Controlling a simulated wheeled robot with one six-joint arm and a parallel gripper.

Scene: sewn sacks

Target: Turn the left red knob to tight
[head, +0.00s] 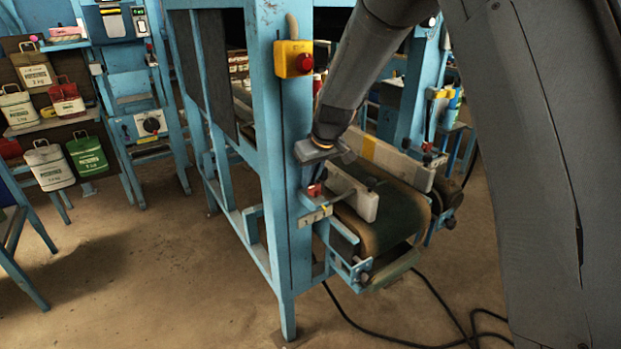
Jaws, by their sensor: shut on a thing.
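The left red knob (313,190) sits on a small bracket on the blue post, beside the left white guide rail (350,190) of the conveyor. My gripper (317,181) reaches down from above and is shut on this knob. The fingers are small here and partly hidden, so their exact grip and the knob's turn angle cannot be told. A pale scale plate (315,216) with dark marks lies just below the knob; its marks are too small to read. A second red knob (427,158) shows at the right guide rail.
The green conveyor belt (385,215) runs between the rails. A yellow box with a red button (293,59) is on the post above. A black cable (400,340) lies on the floor. The floor at front left is clear.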

